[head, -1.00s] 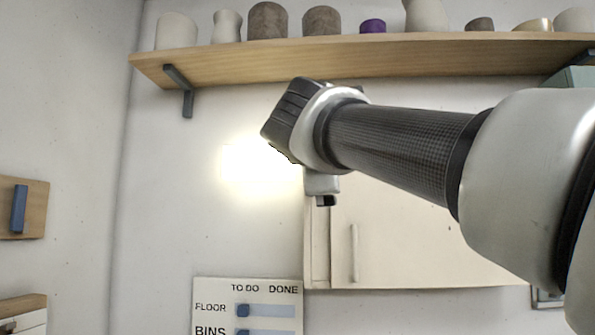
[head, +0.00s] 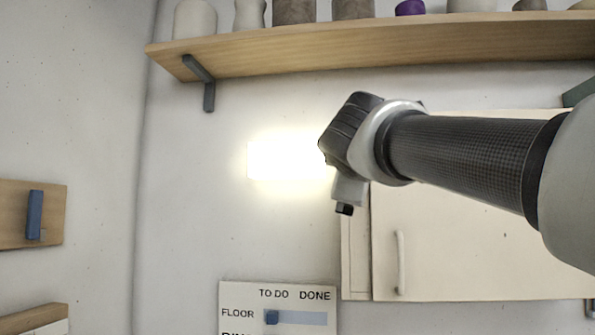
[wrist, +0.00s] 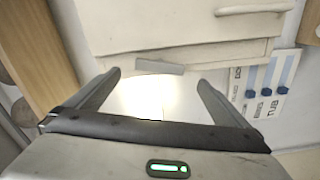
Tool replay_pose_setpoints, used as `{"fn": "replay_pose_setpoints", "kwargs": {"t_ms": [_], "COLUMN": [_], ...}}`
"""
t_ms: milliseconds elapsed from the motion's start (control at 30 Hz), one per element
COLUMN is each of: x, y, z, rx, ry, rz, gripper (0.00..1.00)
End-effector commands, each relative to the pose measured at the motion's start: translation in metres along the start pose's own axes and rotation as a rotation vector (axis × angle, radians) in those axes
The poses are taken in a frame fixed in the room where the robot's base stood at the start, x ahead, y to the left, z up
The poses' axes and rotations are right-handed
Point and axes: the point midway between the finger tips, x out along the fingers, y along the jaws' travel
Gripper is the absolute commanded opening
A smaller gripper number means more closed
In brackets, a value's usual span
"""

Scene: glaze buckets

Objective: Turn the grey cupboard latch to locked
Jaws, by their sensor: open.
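The grey cupboard latch (wrist: 160,67) shows in the wrist view as a short flat bar at the edge of the cream cupboard (wrist: 170,30). It lies crosswise in the picture, slightly tilted. My gripper (wrist: 159,79) is open, its two fingers spread to either side of the latch in the picture, with nothing between them; no contact shows. In the head view the cupboard (head: 480,235) hangs on the wall behind my arm, its pale handle (head: 400,262) near the left side. There my wrist hides the latch, and the fingers cannot be made out.
A wooden shelf (head: 400,50) with several pots runs above my arm. A TO DO/DONE board (head: 280,293) with blue sliders is below left of the cupboard. A wooden panel with a blue bar (head: 34,214) is at far left. The wall between is bare, with a bright light patch.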

Motion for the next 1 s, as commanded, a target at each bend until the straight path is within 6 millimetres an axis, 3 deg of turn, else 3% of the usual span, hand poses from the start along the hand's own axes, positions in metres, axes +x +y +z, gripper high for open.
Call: {"fn": "replay_pose_setpoints", "kwargs": {"t_ms": [100, 300, 733, 767, 1000], "x": [0.026, 0.055, 0.066, 0.066, 0.066], "y": [0.002, 0.001, 0.0, 0.0, 0.0], "z": [-0.001, -0.001, 0.001, 0.001, 0.0], "rx": [-0.002, -0.002, -0.001, -0.001, -0.001], "ry": [-0.002, -0.001, -0.001, -0.001, -0.001], "rz": [-0.002, -0.001, 0.001, 0.001, 0.001], "gripper": [1.0, 1.0, 1.0, 0.98, 0.59]}}
